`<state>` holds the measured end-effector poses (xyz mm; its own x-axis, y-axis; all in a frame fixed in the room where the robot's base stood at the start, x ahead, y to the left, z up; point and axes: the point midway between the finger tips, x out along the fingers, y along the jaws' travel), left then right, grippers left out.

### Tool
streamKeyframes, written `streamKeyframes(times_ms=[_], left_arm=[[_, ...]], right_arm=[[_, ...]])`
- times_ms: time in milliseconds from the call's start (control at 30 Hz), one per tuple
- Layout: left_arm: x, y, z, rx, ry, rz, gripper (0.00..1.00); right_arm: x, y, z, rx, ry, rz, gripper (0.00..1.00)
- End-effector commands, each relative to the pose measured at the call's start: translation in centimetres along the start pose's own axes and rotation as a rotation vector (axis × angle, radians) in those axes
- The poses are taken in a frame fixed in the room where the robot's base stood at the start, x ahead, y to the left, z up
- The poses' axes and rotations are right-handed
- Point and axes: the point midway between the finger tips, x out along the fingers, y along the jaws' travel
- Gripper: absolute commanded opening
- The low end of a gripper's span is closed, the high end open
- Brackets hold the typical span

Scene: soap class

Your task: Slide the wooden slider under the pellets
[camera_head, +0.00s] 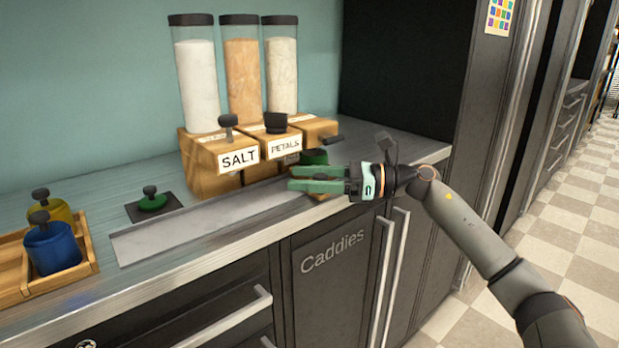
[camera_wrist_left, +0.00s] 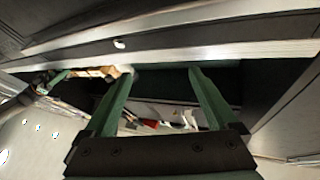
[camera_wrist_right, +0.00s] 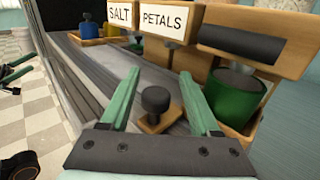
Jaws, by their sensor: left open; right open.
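The wooden slider (camera_wrist_right: 155,124) shows in the right wrist view as a small wooden block with a dark round knob. A green cup (camera_wrist_right: 236,100) with dark contents sits in wood beside it; I cannot tell whether that wood joins the block. My right gripper (camera_head: 290,178) is open, with its fingers either side of the knob in the right wrist view (camera_wrist_right: 160,74). In the head view it hides most of the slider. The pellets dispenser's label is not readable; an unlabelled wooden dispenser (camera_head: 318,131) stands right of PETALS. My left gripper (camera_wrist_left: 160,75) is open and empty, outside the head view.
The SALT (camera_head: 206,170) and PETALS (camera_head: 268,143) dispensers stand along the counter behind the metal track (camera_head: 185,228). The track's left part is clear. A wooden tray (camera_head: 86,240) with blue and yellow jars is at left. A green lid (camera_head: 152,202) lies on a dark square.

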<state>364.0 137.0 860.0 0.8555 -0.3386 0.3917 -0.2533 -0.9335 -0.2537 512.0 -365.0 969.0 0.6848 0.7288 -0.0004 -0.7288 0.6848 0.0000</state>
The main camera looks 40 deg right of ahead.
Motion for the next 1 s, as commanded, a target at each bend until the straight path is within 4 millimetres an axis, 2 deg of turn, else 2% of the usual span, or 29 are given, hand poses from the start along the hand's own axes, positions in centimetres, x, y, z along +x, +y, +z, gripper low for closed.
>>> streamKeyframes(times_ms=[167,267,500,633,800,1000], left_arm=[[-0.1,0.1,0.0,0.003,0.005,0.001,0.92],[-0.1,0.1,-0.3,0.012,0.027,0.002,0.92],[-0.2,0.0,-3.2,0.036,0.133,0.009,0.92],[-0.1,0.0,-4.0,0.047,0.161,0.014,0.92],[0.0,-0.1,-4.4,0.052,0.172,0.013,0.92],[0.1,-0.1,-4.2,0.051,0.167,0.012,0.92]], right_arm=[[-0.8,0.0,-0.1,0.001,0.001,0.0,0.63],[-2.0,0.0,-0.2,0.001,0.002,-0.001,0.63],[-6.1,-0.1,-0.2,0.003,0.001,-0.002,0.63],[-8.3,-0.1,-0.1,0.002,0.0,-0.003,0.63],[-10.9,-0.1,0.0,0.002,-0.001,-0.003,0.63],[-12.4,-0.1,0.0,0.0,0.0,-0.002,0.63]])
